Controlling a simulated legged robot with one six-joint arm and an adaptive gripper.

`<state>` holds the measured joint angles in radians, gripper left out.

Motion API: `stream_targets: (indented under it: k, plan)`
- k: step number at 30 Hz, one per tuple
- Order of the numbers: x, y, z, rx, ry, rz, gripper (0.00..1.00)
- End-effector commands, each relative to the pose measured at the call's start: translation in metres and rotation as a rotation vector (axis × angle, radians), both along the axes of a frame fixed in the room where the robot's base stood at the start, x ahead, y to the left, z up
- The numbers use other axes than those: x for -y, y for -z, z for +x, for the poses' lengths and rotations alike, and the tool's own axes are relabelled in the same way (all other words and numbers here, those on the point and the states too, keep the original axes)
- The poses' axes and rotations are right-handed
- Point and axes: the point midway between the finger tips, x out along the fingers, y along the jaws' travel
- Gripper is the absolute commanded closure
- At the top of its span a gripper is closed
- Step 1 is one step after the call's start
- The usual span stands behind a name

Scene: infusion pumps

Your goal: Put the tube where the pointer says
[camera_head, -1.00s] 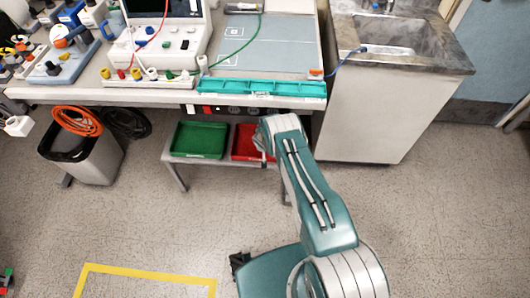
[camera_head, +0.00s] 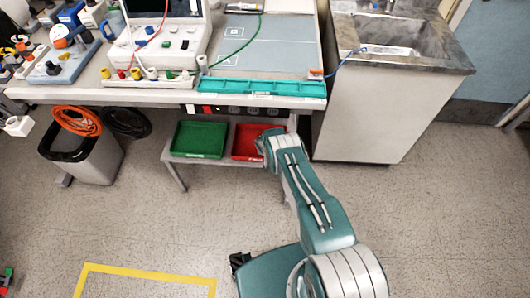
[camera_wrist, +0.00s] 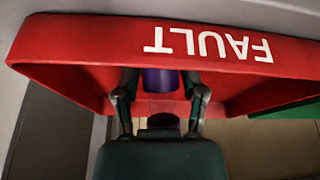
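A purple thing that looks like the tube (camera_wrist: 159,79) shows between the fingers of my gripper (camera_wrist: 160,82) in the wrist view. The fingers are close on both sides of it, and it appears gripped. A clear part and a dark round end show nearer to the wrist. The red tray (camera_wrist: 70,75), with FAULT upside down on its wall, surrounds the fingertips in this view. The red tray also shows in the head view (camera_head: 243,142), on a low shelf, partly behind my arm. My gripper and the tube are hidden there. No pointer can be made out clearly.
A green tray (camera_head: 200,139) stands left of the red one on the low shelf (camera_head: 174,160). The bench (camera_head: 150,97) overhangs both. A sink cabinet (camera_head: 365,115) stands to the right and a bin (camera_head: 95,158) with cables to the left.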

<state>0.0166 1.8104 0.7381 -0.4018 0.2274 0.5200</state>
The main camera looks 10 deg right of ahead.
Motion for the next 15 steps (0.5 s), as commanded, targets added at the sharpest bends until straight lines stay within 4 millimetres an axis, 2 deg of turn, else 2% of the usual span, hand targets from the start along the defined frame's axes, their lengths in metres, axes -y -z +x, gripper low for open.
stream_targets:
  k: [15]
  plan:
    - [-0.0001,-0.0053,0.0001,0.002,0.001,-0.001,0.25]
